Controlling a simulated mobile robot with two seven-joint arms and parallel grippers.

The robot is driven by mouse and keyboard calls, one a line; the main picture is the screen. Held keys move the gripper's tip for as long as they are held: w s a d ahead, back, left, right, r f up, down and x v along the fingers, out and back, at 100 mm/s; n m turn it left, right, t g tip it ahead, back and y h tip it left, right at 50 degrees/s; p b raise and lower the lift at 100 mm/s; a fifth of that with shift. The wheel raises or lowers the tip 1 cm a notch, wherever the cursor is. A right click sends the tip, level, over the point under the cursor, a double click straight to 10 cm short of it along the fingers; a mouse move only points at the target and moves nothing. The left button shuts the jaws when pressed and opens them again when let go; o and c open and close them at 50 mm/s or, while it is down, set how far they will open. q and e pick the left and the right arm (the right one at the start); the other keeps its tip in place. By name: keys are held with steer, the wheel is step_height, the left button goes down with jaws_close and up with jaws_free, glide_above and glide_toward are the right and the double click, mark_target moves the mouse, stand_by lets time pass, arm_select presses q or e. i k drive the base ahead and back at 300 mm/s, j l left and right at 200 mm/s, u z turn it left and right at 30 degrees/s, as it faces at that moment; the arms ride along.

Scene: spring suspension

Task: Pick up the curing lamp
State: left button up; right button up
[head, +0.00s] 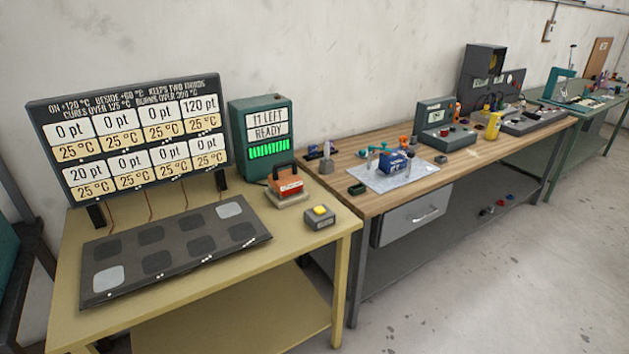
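A red-orange block with a black handle on top (288,184) stands on a small light base on the yellow table, in front of the green box; it looks like the curing lamp, though its label is too small to read. Nothing is holding it, and its handle is uncovered. Neither of my grippers is in view.
A dark panel with grey pads (150,262) lies on the yellow table (235,277) before a display board (135,139). A wooden bench (455,165) adjoins.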

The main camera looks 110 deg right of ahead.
mark_target(286, 182)
steer(key=z, duration=3.4)
steer(key=l+u, duration=0.1)
steer(key=u, duration=0.35)
steer(key=i+l+u, duration=0.1)
steer(key=u, duration=0.35)
steer(key=l+u, duration=0.15)
steer(key=u, duration=0.25)
steer(key=l+u, duration=0.35)
steer(key=l, duration=0.15)
steer(key=k+l+u, duration=0.15)
steer(key=l+u, duration=0.2)
steer(key=l, duration=0.15)
